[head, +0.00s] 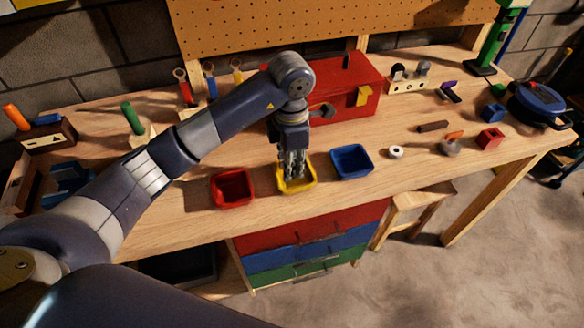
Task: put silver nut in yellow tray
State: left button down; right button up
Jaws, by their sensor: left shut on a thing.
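The yellow tray (311,184) stands near the front edge of the workbench, between a red tray (233,187) and a blue tray (351,162). My left gripper (293,168) points down over the yellow tray, with its fingertips at or just inside the rim. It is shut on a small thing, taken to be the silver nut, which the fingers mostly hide. I cannot tell whether it touches the tray floor. A pale ring-shaped piece (396,152) lies on the bench to the right of the blue tray. My right gripper is not in view.
A red toolbox (345,95) stands behind my gripper. To the right lie a brown bar (433,127), a grey piece with an orange top (450,146) and a red block (490,138). Colored drawers (310,240) are below the bench.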

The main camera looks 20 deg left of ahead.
pick_arm(q)
jog(key=shift+w, duration=0.25)
notch_tip(320, 180, down, 3)
jog(key=shift+r+p, duration=0.1)
jog(key=shift+p, duration=0.7)
jog(key=shift+f, duration=0.55)
jog(key=c, duration=1.7)
grip_release()
jog(key=shift+o, duration=0.2)
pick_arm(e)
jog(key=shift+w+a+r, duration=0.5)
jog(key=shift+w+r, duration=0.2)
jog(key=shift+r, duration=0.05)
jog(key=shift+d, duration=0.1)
